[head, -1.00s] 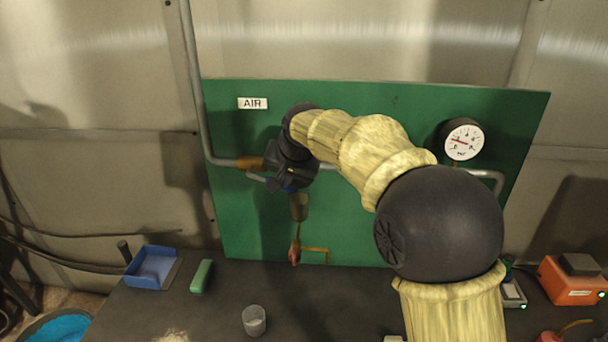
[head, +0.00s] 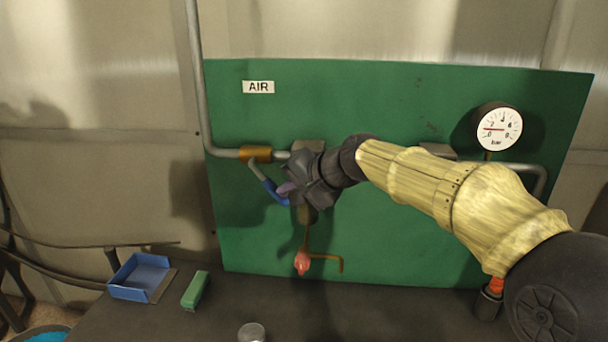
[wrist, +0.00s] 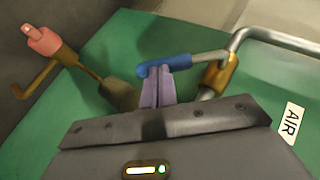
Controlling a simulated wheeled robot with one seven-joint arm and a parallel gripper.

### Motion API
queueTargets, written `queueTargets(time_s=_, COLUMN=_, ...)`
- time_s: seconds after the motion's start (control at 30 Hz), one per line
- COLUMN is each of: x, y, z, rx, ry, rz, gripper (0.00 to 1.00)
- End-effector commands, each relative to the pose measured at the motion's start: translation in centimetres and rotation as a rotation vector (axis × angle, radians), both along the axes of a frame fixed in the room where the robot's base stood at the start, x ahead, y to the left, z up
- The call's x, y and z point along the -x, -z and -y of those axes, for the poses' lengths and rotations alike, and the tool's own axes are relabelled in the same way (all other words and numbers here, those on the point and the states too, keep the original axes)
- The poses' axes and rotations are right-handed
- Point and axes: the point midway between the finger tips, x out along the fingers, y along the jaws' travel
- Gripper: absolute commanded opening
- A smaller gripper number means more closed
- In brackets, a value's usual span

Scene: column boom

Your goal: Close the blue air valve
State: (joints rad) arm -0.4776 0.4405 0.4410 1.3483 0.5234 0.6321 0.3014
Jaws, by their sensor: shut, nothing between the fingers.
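The blue air valve has a brass body (head: 256,153) on the grey pipe, under the AIR sign. Its lever with a blue sleeve (head: 274,193) slopes down and to the right from the body, at an angle to the pipe. In the wrist view the blue sleeve (wrist: 180,66) lies across the tips of my purple fingers, and the brass body (wrist: 219,73) is to the right. My gripper (head: 286,189) is shut and empty, its tips at the sleeve's upper right side in the head view. I cannot tell whether they touch it.
A green board (head: 400,110) carries the pipe, a dial gauge (head: 499,129) and a red-handled fitting (head: 302,263) below my gripper. A blue bin (head: 140,277), a green block (head: 195,290) and a cup (head: 251,332) stand on the dark bench.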

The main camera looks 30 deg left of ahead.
Motion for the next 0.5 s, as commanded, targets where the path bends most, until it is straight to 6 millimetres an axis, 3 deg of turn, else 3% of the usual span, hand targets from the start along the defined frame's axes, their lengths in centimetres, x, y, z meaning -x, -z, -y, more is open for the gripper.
queueTargets(time_s=0.03, x=0.1, y=1.2, z=-0.2, rx=-0.024, ry=-0.001, rz=-0.012, gripper=0.00)
queueTargets(time_s=0.5, x=1.2, y=3.1, z=-1.8, rx=-0.250, ry=-0.012, rz=-0.121, gripper=0.00)
